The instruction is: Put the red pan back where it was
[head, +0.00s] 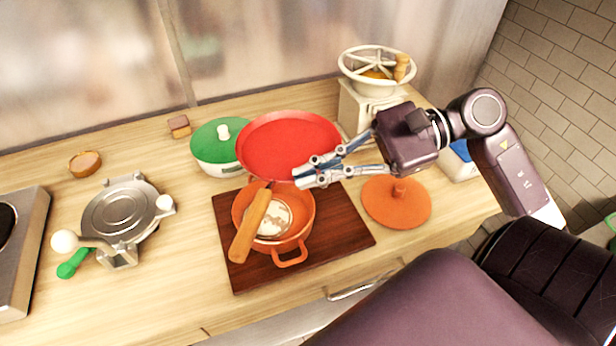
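The red pan (289,143) is at the back of the counter, partly in front of the green pot. A wooden handle (249,228) runs from its front edge toward me, over the orange pot (291,257). My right gripper (304,172) reaches in from the right, and its fingertips are at the pan's front right rim. The upper finger overlaps the pan and the lower one lies along the rim's outside. I cannot tell whether they are closed on the rim, or whether the pan is resting or raised. My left gripper is out of view.
The orange pot stands on a dark wooden board (348,236). An orange lid (396,203) lies to the right, a green pot (216,143) at the back left, and a waffle iron (121,215) at the left.

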